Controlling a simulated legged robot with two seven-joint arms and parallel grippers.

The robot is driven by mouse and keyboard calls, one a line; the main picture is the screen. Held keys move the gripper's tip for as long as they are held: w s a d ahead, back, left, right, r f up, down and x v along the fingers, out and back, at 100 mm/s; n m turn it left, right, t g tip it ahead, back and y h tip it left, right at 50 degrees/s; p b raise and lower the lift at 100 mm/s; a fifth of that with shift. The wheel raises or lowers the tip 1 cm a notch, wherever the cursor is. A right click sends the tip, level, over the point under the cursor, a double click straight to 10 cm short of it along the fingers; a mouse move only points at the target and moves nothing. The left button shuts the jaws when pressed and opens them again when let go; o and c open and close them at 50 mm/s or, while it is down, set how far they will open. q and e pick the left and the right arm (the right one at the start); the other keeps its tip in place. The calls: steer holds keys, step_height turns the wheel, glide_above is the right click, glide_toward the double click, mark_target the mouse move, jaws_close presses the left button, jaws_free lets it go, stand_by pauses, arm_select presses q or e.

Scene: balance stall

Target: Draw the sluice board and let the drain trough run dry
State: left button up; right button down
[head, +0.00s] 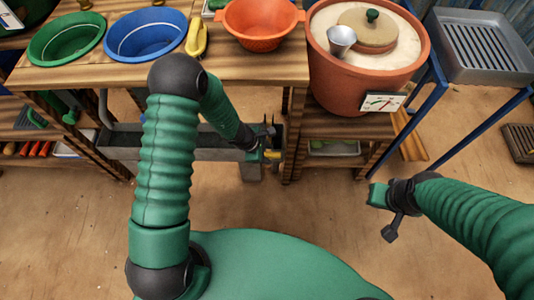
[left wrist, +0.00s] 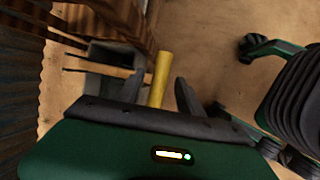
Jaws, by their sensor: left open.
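The drain trough (head: 125,141) is a long grey channel under the counter in the head view. My left gripper (head: 266,142) is at its right end. A small yellow handle (head: 272,154) shows there, probably the sluice board's; the board itself I cannot make out. In the left wrist view my left gripper (left wrist: 158,92) is open, with the yellow bar (left wrist: 159,78) between its fingers, apparently not clamped. A grey box-like end (left wrist: 104,54), likely the trough's, lies beyond. My right gripper (head: 388,212) hangs over the bare floor at right; its jaws are unclear.
The wooden counter (head: 255,68) above the trough holds a green basin (head: 66,38), a blue basin (head: 146,33) and an orange colander (head: 262,24). A large terracotta pot (head: 350,82) with a dial card (head: 382,102) stands to the right. The floor in front is clear.

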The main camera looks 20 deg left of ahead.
arm_select(q)
steer(key=shift+a+f, duration=0.1)
steer(key=shift+a, duration=0.3)
steer(key=c, duration=0.9)
steer(key=shift+d, duration=0.1)
jaws_close()
steer(key=shift+w, duration=0.15)
